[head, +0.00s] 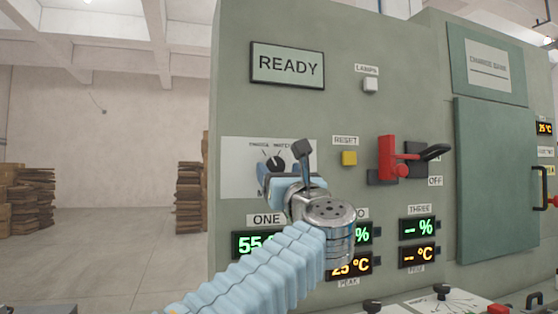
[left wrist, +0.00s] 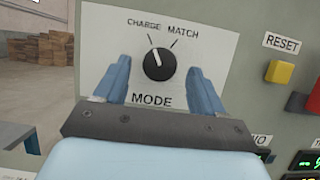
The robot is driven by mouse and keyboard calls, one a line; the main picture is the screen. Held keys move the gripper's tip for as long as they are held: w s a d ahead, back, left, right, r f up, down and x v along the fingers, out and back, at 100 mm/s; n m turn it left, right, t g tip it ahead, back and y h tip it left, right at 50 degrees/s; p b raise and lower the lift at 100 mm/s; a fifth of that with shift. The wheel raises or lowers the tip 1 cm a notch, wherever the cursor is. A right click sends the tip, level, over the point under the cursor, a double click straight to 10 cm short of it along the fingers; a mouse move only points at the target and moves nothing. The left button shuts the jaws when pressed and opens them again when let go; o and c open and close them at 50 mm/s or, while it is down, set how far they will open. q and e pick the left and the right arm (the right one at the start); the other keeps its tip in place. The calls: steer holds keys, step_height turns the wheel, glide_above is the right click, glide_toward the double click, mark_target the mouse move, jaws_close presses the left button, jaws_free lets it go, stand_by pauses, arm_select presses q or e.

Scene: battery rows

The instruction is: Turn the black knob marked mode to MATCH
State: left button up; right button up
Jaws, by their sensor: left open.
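The black mode knob (left wrist: 159,65) sits on a white plate (left wrist: 105,20) with the words CHARGE and MATCH above it and MODE below. Its white pointer line leans up and left, toward the CHARGE tick. In the head view the knob (head: 275,162) shows just above my left gripper (head: 280,174). In the left wrist view my left gripper (left wrist: 158,72) is open, with one blue finger on each side of the knob and a visible gap on both sides. How far the fingertips are from the plate is hard to tell. My right gripper is not in view.
A yellow RESET button (head: 349,158) and a red switch lever (head: 388,158) are right of the plate. Lit displays (head: 417,228) lie below, partly hidden by my left arm. A READY sign (head: 287,66) is above. Cardboard stacks (head: 190,196) stand far left.

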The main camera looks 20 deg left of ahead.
arm_select(q)
steer(key=shift+w+a+r, duration=0.25)
steer(key=shift+w+a, duration=0.1)
steer(key=shift+w, duration=0.2)
